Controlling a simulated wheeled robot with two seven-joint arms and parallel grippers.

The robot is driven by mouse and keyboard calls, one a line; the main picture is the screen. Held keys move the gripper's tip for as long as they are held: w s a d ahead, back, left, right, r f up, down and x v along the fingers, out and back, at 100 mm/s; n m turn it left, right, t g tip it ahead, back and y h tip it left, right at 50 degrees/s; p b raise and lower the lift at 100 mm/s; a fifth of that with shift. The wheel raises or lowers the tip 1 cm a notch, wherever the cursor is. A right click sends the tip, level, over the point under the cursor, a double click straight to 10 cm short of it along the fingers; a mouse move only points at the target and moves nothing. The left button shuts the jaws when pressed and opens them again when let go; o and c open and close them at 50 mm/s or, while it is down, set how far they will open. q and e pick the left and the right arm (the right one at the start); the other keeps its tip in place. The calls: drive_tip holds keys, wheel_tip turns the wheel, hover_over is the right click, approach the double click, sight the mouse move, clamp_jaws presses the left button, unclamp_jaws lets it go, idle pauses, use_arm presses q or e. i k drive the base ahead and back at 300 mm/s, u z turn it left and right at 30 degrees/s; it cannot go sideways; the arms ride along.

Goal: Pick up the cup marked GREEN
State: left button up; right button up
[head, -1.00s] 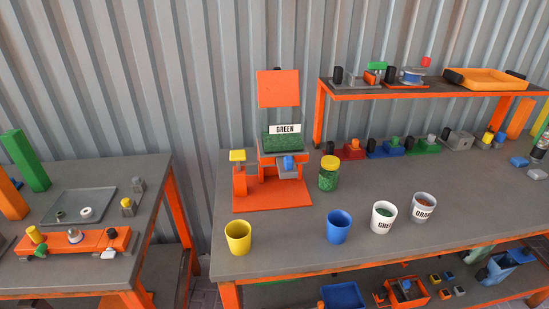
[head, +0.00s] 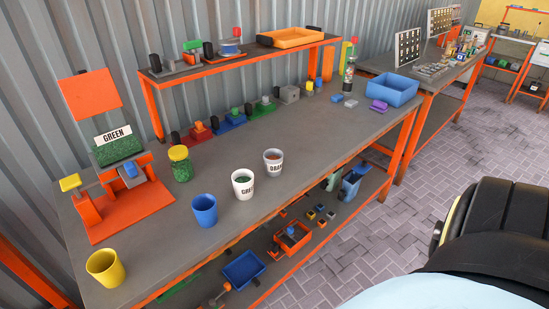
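The orange machine with a GREEN label (head: 118,180) stands at the table's left end. Neither of my grippers is in view.
A raised shelf (head: 240,58) runs along the back. A blue bin (head: 385,90) stands at the far right. The tabletop behind the white cups is fairly clear.

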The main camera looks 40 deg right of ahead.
sight(242, 180)
drive_tip(key=z, duration=1.2)
drive_tip(key=k, duration=1.25)
drive_tip(key=z, duration=0.9)
drive_tip(key=i, duration=2.25)
drive_tip(key=u, duration=1)
